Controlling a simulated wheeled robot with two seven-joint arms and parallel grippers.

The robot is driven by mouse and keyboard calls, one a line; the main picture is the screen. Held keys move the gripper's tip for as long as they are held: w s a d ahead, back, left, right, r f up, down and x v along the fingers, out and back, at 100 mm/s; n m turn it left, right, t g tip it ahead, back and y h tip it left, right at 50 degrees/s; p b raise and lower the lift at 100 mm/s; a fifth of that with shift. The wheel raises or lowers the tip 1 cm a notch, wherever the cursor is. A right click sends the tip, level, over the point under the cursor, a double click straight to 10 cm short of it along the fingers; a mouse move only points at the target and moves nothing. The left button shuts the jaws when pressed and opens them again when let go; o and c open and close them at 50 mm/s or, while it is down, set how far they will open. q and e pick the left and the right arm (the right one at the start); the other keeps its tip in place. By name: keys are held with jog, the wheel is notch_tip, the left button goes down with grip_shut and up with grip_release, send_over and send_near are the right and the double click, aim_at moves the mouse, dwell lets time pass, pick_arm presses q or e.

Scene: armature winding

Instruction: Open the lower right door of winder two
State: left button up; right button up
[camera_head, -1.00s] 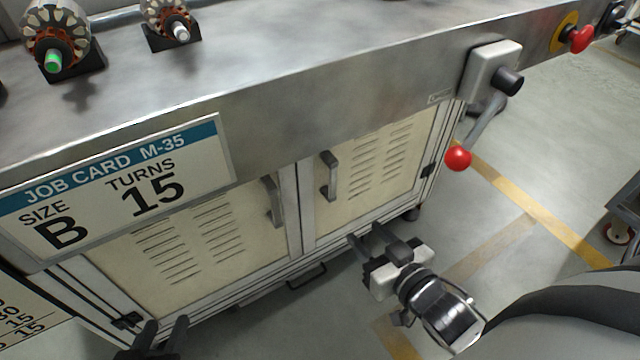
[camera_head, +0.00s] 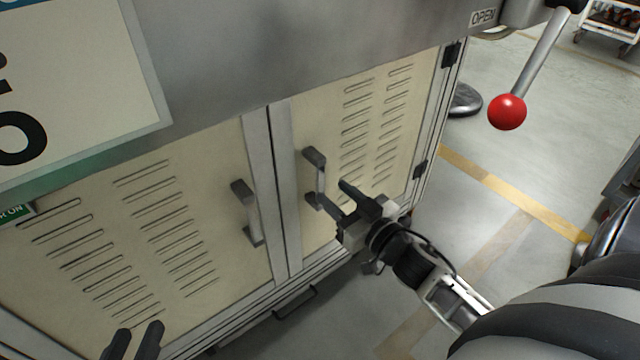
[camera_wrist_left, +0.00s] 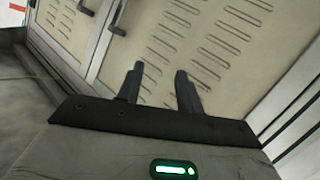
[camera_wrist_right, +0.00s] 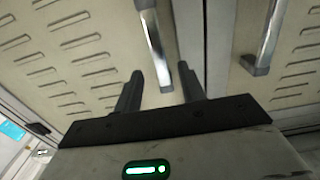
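The cream louvred right door (camera_head: 366,150) of the cabinet is closed, with an upright grey bar handle (camera_head: 320,175) near its left edge. The handle also shows in the right wrist view (camera_wrist_right: 152,42), lying between my finger lines. My right gripper (camera_head: 335,195) is open at the handle's lower end. I cannot tell whether a finger touches it. My left gripper (camera_head: 135,338) is open and empty, low in front of the left door (camera_head: 150,235). Its spread fingers show in the left wrist view (camera_wrist_left: 158,80).
The left door has its own handle (camera_head: 247,212), close by across the centre posts. A metal bench edge (camera_head: 330,50) overhangs the doors. A red-knobbed lever (camera_head: 507,112) hangs at the upper right.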

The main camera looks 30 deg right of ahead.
aim_at(322, 182)
jog(key=w, duration=0.4)
jog(key=w+b, duration=0.1)
jog(key=w, duration=0.1)
jog(key=shift+a, duration=0.25)
jog(key=shift+s, duration=0.1)
grip_shut()
